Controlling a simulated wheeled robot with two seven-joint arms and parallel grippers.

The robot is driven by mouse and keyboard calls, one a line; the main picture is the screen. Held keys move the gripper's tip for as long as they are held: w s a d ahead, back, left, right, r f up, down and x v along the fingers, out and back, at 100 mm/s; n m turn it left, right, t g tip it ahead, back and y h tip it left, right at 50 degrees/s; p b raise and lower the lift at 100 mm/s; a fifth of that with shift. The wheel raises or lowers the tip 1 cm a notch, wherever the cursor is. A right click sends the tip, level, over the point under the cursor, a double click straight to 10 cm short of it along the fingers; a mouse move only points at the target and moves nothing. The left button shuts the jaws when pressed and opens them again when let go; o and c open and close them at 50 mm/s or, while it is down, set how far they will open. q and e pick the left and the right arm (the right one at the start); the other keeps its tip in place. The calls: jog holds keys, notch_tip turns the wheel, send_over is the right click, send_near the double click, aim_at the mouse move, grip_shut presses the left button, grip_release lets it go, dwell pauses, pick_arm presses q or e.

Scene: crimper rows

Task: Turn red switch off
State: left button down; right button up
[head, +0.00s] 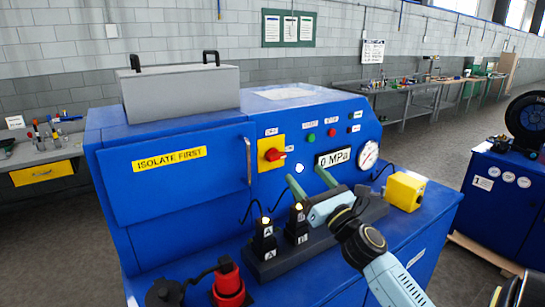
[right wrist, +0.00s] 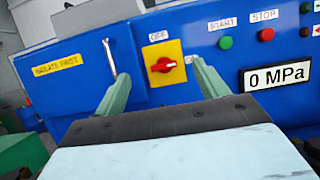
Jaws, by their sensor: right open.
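The red switch (head: 272,154) is a rotary knob on a yellow plate on the front of the blue machine. In the right wrist view the red switch (right wrist: 163,65) has its handle lying roughly sideways. A label reading OFF is above it, and a small label to its right is partly hidden by a finger. My right gripper (head: 305,173) is open and empty, its two green fingers apart and pointing at the panel. In the right wrist view my right gripper (right wrist: 160,72) has its fingers either side of the switch; contact cannot be seen. My left gripper is out of view.
A door handle (head: 248,161) stands out left of the switch. A green START button (head: 311,137), red STOP button (head: 332,132), 0 MPa display (head: 334,158) and gauge (head: 368,153) are to the right. Black units with lit tops (head: 264,240) stand on the ledge below.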

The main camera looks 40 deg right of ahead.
aim_at(279, 158)
jog(key=w, duration=0.7)
jog(key=w+d, duration=0.1)
jog(key=w, duration=0.2)
jog(key=shift+w+p, duration=0.3)
jog(key=shift+w, duration=0.05)
jog(key=shift+w+r, duration=0.2)
jog(key=shift+w, duration=0.15)
jog(key=shift+w+d, duration=0.1)
jog(key=shift+w, duration=0.05)
jog(key=c, duration=1)
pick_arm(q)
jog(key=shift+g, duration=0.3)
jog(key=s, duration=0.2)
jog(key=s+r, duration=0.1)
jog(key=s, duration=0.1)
